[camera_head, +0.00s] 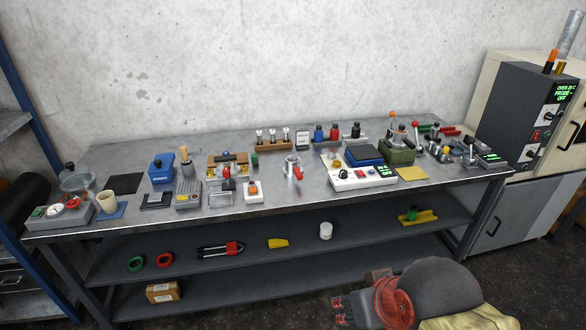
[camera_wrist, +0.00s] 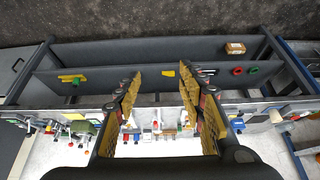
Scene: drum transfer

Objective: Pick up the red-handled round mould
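The round mould (camera_head: 291,163) is a short metal cylinder with a red handle (camera_head: 298,173) that points toward the front edge. It stands upright on the grey bench top, near the middle, in the head view. My gripper (camera_head: 338,310) is low in front of the bench, well apart from the mould. In the wrist view its two fingers (camera_wrist: 160,76) are spread wide with nothing between them. The wrist view shows the bench upside down, and I cannot tell the mould for sure among the small items there.
A white control box (camera_head: 362,179) stands right of the mould, and a small white box with an orange button (camera_head: 253,191) stands to its left. A wooden rack (camera_head: 272,139) is behind. The bench top (camera_head: 300,195) in front of the mould is clear. Shelves run below.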

